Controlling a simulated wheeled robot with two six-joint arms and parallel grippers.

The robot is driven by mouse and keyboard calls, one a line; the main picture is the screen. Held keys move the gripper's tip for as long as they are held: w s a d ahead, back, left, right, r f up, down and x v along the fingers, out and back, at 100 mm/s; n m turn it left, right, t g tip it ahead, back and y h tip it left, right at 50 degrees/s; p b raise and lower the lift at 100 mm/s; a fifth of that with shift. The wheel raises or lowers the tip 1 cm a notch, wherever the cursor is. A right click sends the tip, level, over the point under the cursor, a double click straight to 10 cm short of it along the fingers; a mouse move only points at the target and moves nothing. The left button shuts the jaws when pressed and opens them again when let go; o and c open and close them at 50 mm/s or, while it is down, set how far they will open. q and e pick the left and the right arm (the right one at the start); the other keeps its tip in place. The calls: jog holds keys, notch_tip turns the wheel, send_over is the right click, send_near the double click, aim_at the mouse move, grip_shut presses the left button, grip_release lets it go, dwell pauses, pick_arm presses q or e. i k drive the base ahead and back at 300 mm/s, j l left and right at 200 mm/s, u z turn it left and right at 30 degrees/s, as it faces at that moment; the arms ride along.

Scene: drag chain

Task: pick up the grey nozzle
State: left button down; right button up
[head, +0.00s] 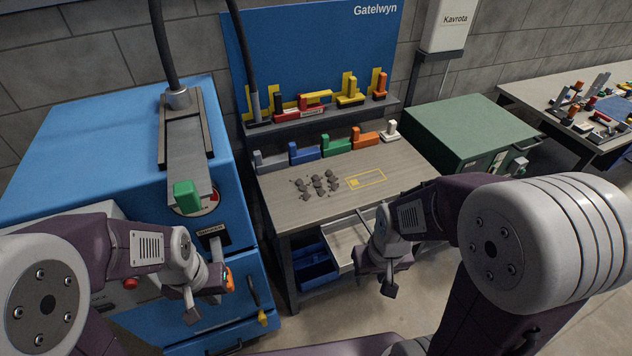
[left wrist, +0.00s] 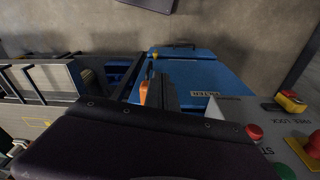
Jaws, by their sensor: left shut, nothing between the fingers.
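The grey nozzle (head: 270,160) stands at the left end of a row along the back of the wooden bench, in the head view. It is left of the blue one (head: 304,152) and upright. My left gripper (head: 191,308) is shut and empty in front of the blue machine, well apart from the nozzle, nearer and lower left. Its dark fingers also show in the left wrist view (left wrist: 168,95). My right gripper (head: 389,289) hangs in front of the bench, apart from the nozzle; its finger gap is not clear.
Green (head: 337,146), orange (head: 365,138) and white (head: 391,130) nozzles continue the row. Several small grey pieces (head: 318,186) lie on the bench beside a yellow outline (head: 366,180). The blue machine (head: 90,125) bounds the left, with a green block (head: 186,195) on it.

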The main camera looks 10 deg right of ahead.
aim_at(258, 120)
jog(key=i+l+z, duration=0.25)
jog(key=z, duration=0.15)
jog(key=i+l+z, duration=0.1)
jog(key=i+z, duration=0.25)
jog(key=i+j+z, duration=0.15)
jog(key=i+j, duration=0.05)
jog(key=i, duration=0.05)
